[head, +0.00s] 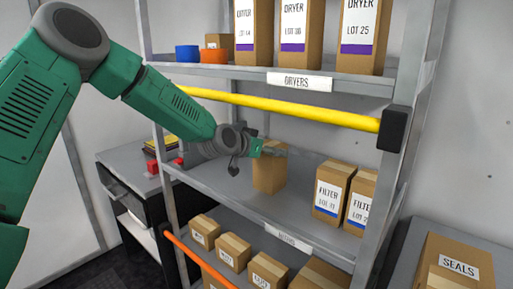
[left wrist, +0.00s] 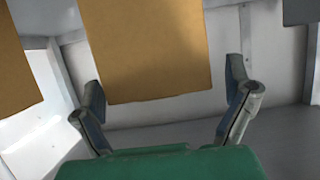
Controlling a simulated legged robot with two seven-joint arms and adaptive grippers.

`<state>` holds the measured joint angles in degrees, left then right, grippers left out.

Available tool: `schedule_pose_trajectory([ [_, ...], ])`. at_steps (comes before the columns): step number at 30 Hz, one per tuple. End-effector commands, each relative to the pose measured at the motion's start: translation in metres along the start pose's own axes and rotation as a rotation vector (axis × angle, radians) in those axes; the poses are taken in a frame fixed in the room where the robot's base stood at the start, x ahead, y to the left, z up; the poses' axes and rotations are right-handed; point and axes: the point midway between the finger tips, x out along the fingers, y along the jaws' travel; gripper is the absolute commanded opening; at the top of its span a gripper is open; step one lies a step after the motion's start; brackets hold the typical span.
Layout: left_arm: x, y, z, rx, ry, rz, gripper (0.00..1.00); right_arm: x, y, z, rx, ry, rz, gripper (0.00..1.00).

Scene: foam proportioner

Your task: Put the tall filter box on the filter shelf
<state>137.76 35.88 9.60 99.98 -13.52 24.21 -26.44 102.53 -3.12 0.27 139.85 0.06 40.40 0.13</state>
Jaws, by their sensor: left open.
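A plain brown tall box (head: 270,173) stands upright on the middle shelf (head: 225,183), left of two boxes labelled FILTER (head: 330,192). No label shows on its visible faces. My left gripper (head: 262,148) is at the top of this box, partly blurred against it. In the left wrist view the open fingers (left wrist: 165,95) have a brown box face (left wrist: 150,50) between or just beyond them. I cannot tell whether they touch it. My right gripper is not in view.
DRYER boxes (head: 293,35) stand on the shelf above. A yellow bar (head: 280,108) with a black end block (head: 393,128) crosses in front, above the middle shelf. Small boxes (head: 235,250) fill the lower shelf. A SEALS box (head: 458,265) sits at the right.

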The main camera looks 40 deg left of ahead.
Motion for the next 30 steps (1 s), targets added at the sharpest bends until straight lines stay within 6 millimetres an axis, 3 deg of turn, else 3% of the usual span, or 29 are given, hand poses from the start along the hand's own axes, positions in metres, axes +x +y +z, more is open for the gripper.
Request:
schedule_pose_trajectory([
  [12,-0.083,0.001,-0.001,-0.001,0.001,0.001,0.95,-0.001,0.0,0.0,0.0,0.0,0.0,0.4],
  [18,-0.104,0.0,0.0,0.0,0.0,0.0,0.95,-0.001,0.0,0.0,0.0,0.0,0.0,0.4],
  [24,-0.108,0.002,0.004,0.0,-0.008,0.001,0.95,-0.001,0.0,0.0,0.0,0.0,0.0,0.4],
  [26,-0.105,0.007,0.017,0.0,-0.036,0.004,0.95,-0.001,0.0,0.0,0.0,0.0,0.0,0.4],
  [29,-0.097,0.028,0.066,-0.003,-0.14,0.013,0.95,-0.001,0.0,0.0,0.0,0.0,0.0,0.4],
  [30,-0.095,0.041,0.096,-0.004,-0.201,0.017,0.95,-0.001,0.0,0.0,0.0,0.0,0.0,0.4],
])
